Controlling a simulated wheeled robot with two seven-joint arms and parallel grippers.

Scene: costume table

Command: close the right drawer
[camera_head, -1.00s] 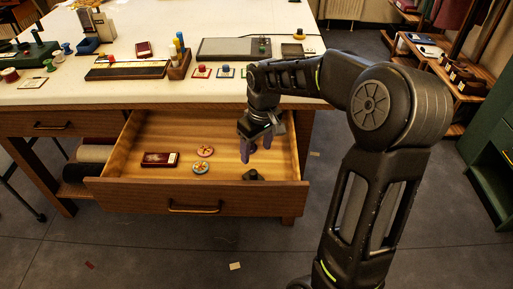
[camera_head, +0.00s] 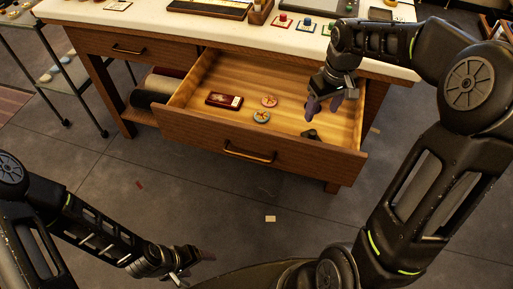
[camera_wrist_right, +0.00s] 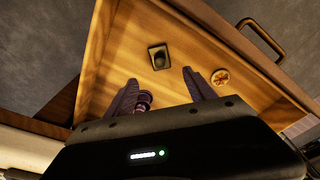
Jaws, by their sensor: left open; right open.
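The right drawer (camera_head: 209,123) of the wooden table stands pulled open, with its front panel and dark bar handle (camera_head: 250,155) facing me. In it lie a dark red box (camera_head: 224,100), two round discs (camera_head: 269,101) (camera_head: 261,116) and a small dark piece (camera_head: 310,135). My right gripper (camera_head: 325,106) hangs over the drawer's right part, open, fingers down. In the right wrist view, its spread fingers (camera_wrist_right: 158,80) point at the dark piece (camera_wrist_right: 158,57), with one disc (camera_wrist_right: 220,77) to the right; nothing is gripped. My left gripper (camera_head: 192,266) is open and empty, low and away from the drawer.
The white tabletop (camera_head: 215,28) above holds a tray, a wooden holder and several small colored pieces. The floor in front (camera_head: 200,200) is clear apart from small scraps.

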